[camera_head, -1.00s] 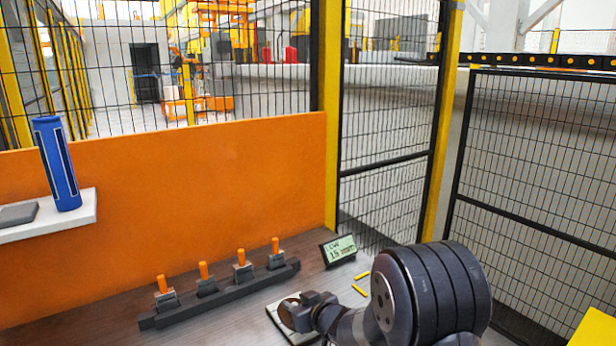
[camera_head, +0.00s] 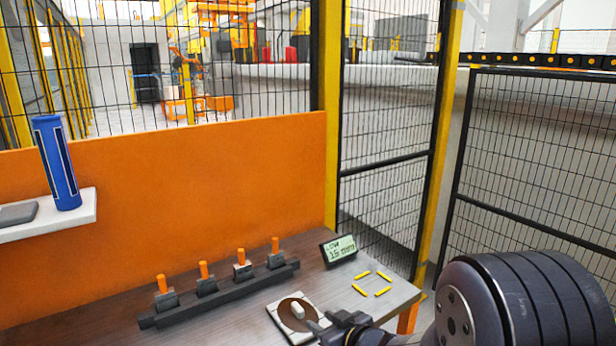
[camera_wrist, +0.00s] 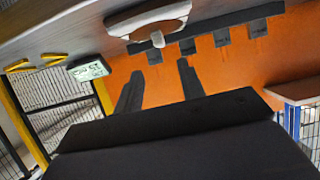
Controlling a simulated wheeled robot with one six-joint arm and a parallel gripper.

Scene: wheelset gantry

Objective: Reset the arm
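My gripper (camera_head: 318,326) is low in the head view, at the right front edge of the white square pad. In the wrist view my gripper (camera_wrist: 166,72) shows two dark fingers apart with nothing between them. The white pad (camera_head: 276,311) lies on the table with a brown round area and a small white piece (camera_head: 297,311) on it. The wrist view, turned over, shows the pad (camera_wrist: 148,18) and the white piece (camera_wrist: 158,39) beyond the fingertips. My dark arm covers the table's lower right.
A dark rack (camera_head: 225,297) with several orange-topped pegs stands left of the pad. A small display (camera_head: 340,250) and several yellow sticks (camera_head: 382,291) lie behind it. A blue cylinder (camera_head: 58,165) stands on a white shelf (camera_head: 60,220). An orange panel (camera_head: 200,200) and mesh fence bound the table.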

